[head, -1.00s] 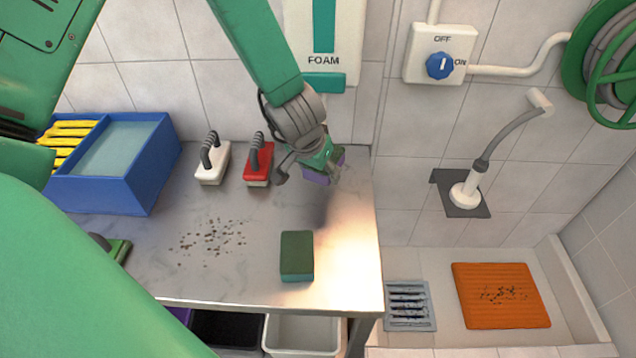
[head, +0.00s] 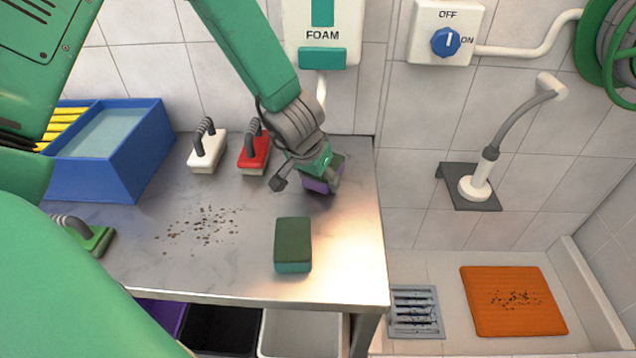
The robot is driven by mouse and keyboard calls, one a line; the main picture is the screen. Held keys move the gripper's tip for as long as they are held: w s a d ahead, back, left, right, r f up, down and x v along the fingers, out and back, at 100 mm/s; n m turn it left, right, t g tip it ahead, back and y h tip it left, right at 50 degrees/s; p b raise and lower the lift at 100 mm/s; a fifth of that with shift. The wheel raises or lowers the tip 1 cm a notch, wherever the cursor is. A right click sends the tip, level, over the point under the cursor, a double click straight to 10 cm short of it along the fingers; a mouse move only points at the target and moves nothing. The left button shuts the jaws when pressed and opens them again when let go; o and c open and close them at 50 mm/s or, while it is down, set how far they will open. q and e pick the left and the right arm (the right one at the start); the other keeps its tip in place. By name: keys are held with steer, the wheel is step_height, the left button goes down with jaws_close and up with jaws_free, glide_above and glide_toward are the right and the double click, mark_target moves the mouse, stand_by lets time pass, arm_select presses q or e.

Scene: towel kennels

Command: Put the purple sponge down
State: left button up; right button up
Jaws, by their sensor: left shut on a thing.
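The purple sponge (head: 318,186) is in my left gripper (head: 322,174) at the back right of the metal table (head: 345,250). The gripper is shut on it from above and hides part of it. The sponge is low, at or just above the table top; I cannot tell whether it touches. My right gripper does not show.
A green sponge (head: 293,243) lies in front of the held one. A red brush (head: 254,153) and a white brush (head: 207,150) stand to the left, beside a blue bin (head: 140,150). Dark crumbs (head: 200,230) lie mid-table. A foam dispenser (head: 322,57) hangs behind.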

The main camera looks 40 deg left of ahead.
arm_select(q)
steer(key=shift+r, duration=0.1)
steer(key=shift+s+a+f, duration=0.1)
steer(key=shift+a+f, duration=0.2)
steer(key=shift+a, duration=0.05)
steer(key=shift+a+f, duration=0.3)
steer(key=shift+f, duration=0.2)
steer(key=shift+d, duration=0.1)
steer(key=o, duration=0.7)
steer(key=shift+d+r, duration=0.1)
steer(key=shift+d, duration=0.1)
steer(key=shift+o, duration=0.5)
steer(key=shift+d, duration=0.25)
steer(key=shift+r, duration=0.55)
steer(key=p+v, duration=0.1)
steer(key=v, duration=0.1)
steer(key=a+v, duration=0.1)
steer(key=v, duration=0.2)
steer(key=shift+p, duration=0.4)
steer(key=p+v, duration=0.2)
steer(key=v, duration=0.5)
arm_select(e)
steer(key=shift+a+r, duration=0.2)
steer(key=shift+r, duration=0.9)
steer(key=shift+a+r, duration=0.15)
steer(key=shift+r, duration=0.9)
